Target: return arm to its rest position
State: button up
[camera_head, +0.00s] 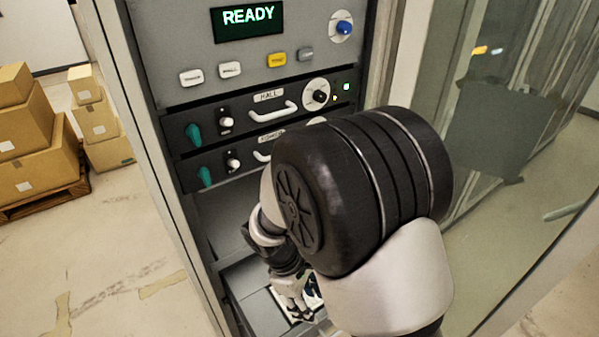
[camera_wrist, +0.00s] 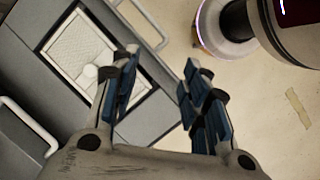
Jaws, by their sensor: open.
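My gripper (camera_wrist: 157,85) is open in the wrist view, with a clear gap between its two blue-padded fingers and nothing held. Its left finger overlaps a light framed panel (camera_wrist: 83,55) set in a grey surface. In the head view my gripper (camera_head: 297,300) is low in front of the cabinet (camera_head: 165,50), over its lower shelf, and partly hidden by my arm. My arm stretches across the lower right of the head view and covers part of the cabinet front.
The cabinet has a READY display (camera_head: 248,17), yellow button (camera_head: 276,59), blue knob (camera_head: 343,28) and HALL drawer handle (camera_head: 272,112). Brown boxes (camera_head: 35,140) stand on a pallet at left. A glass panel (camera_head: 520,120) is at right. Floor at lower left is clear.

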jog(key=s+d+r+m+t+y, duration=0.15)
jog(key=d+r+m, duration=0.25)
jog(key=r, duration=0.6)
jog(key=s+d+r+m+t+y, duration=0.1)
jog(key=s+d+r+m+t, duration=0.1)
jog(key=s+d+r+m, duration=0.2)
jog(key=s+d+r+m+t+y, duration=0.1)
jog(key=s+d+r+m, duration=0.2)
jog(key=s+r, duration=0.6)
jog(key=m, duration=0.2)
jog(key=shift+s+d+m+t, duration=0.3)
jog(key=shift+d+m+t, duration=0.05)
jog(key=shift+d+m, duration=0.05)
